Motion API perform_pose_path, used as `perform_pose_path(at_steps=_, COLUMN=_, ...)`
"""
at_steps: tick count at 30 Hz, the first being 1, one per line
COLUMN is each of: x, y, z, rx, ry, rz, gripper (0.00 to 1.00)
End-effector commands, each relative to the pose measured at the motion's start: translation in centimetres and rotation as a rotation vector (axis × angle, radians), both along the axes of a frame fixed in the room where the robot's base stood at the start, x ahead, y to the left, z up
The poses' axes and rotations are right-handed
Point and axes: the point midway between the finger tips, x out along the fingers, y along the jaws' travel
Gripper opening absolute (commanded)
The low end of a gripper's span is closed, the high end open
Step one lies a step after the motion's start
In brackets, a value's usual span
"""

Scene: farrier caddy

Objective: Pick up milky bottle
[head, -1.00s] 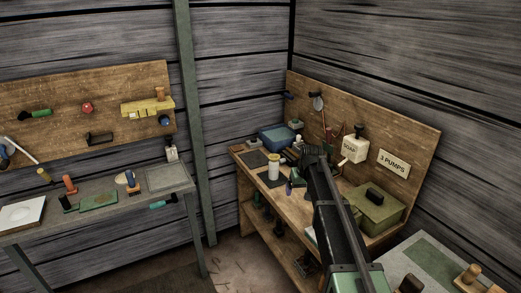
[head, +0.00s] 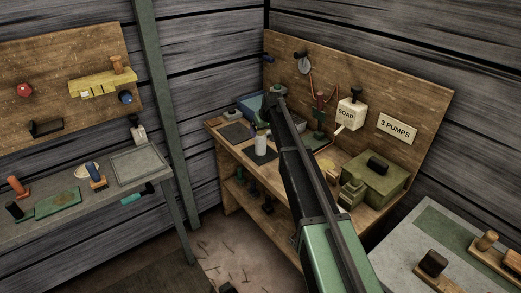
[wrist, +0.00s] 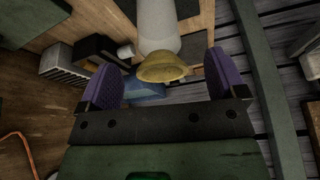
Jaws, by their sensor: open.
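The milky bottle (head: 261,145) stands upright on a dark mat on the wooden corner bench in the head view, just left of my arm. In the wrist view a white bottle body (wrist: 158,22) with a yellowish cap (wrist: 165,68) appears at the top centre. My gripper (wrist: 163,78) is open, with one purple pad on each side of the cap in the picture. The pads do not visibly touch it, and I cannot tell how deep the cap sits between them. In the head view the gripper's fingers are not clear at the end of my arm.
A blue box (head: 250,106) stands at the bench's back left. A soap dispenser (head: 350,112) and a "3 PUMPS" sign (head: 398,128) are on the backboard. A green box (head: 375,178) stands at the bench's right. A grey shelf (head: 60,205) with tools is at the left.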

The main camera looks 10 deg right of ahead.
Motion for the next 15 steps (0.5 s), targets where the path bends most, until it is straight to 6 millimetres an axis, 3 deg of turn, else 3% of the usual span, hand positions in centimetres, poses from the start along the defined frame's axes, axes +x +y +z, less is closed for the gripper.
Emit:
perform_pose_path(at_steps=9, x=1.8, y=0.4, z=-4.9, rx=0.000, ry=0.000, rz=0.000, gripper=0.90)
perform_pose_path(at_steps=15, x=1.9, y=0.5, z=-4.5, rx=0.000, ry=0.000, rz=0.000, gripper=0.90)
